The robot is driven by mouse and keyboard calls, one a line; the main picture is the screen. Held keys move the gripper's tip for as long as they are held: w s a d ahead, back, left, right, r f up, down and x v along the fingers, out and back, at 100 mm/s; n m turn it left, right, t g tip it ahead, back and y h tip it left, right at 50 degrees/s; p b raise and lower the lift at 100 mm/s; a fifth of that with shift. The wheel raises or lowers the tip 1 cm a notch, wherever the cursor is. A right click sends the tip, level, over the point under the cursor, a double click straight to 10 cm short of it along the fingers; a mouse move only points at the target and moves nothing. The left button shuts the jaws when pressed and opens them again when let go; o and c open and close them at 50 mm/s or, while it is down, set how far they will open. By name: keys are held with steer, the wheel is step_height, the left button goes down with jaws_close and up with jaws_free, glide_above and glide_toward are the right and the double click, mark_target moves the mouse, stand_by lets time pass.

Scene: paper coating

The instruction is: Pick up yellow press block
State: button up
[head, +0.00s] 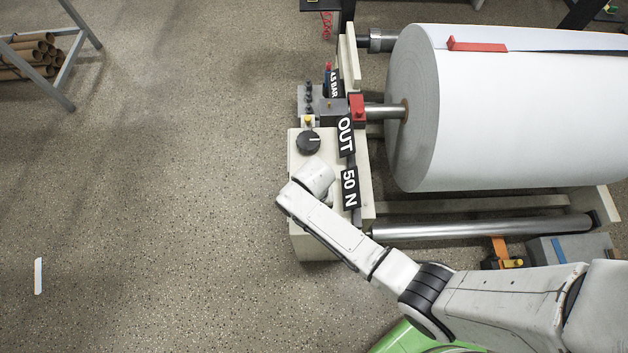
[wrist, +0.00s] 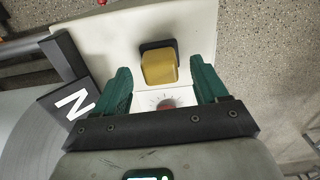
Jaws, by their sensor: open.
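The yellow press block (wrist: 158,68) sits in a dark holder on the pale panel of the machine in the wrist view. My gripper (wrist: 160,72) is open, with one green finger to the left of the block and one to the right. There are gaps on both sides, and I cannot tell the height between fingertips and block. In the head view my arm reaches over the pale machine cabinet (head: 300,238); its wrist hides the block and the fingers there.
A dial with a red centre (wrist: 166,104) lies just below the block. The "50 N" sign (head: 350,188) and "OUT" sign (head: 346,136) stand along the cabinet's right edge. A black knob (head: 308,142) is behind my wrist. A large white paper roll (head: 500,110) fills the right. The left floor is mostly clear.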

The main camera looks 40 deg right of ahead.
steer(key=shift+f, duration=1.25)
steer(key=shift+c, duration=0.3)
steer(key=c, duration=1.1)
